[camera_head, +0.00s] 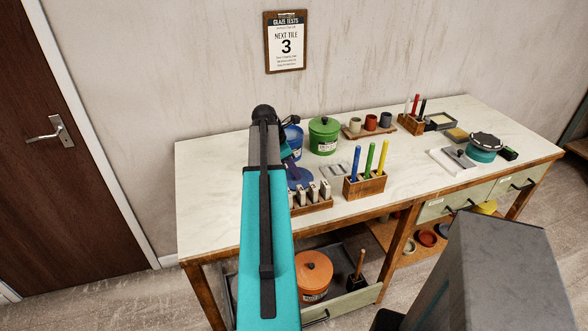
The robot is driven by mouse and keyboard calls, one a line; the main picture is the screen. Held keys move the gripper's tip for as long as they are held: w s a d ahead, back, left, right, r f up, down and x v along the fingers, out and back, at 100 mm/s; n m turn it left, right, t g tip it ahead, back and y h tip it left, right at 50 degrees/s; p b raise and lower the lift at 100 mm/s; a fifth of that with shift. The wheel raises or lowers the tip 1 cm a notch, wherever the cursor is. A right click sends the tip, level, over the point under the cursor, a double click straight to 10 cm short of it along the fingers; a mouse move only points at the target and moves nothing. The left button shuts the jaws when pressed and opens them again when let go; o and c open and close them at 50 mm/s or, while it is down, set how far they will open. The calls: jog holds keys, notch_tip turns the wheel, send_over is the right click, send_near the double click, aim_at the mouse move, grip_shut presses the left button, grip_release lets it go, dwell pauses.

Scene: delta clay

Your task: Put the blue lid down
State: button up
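A blue lid (299,178) shows at the right side of my arm, over the left part of the worktop. My arm hides its left part, and I cannot tell whether it touches the worktop. A blue pot (294,140) stands behind it near the wall, also partly hidden by my arm. My gripper (288,158) is mostly hidden behind my arm; only a small teal and dark part shows just above the lid. Its fingers cannot be made out, so I cannot tell whether it holds the lid.
The pale worktop (222,185) is clear on the left. A green pot (324,135) stands right of the blue one. A wooden block (364,186) with upright coloured tools and a tool rack (312,204) stand near the front edge.

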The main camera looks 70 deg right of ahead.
jog(key=shift+o, duration=0.9)
jog(key=shift+r, duration=0.15)
jog(key=b+v, duration=0.2)
jog(key=v, duration=1)
jog(key=shift+s, duration=0.1)
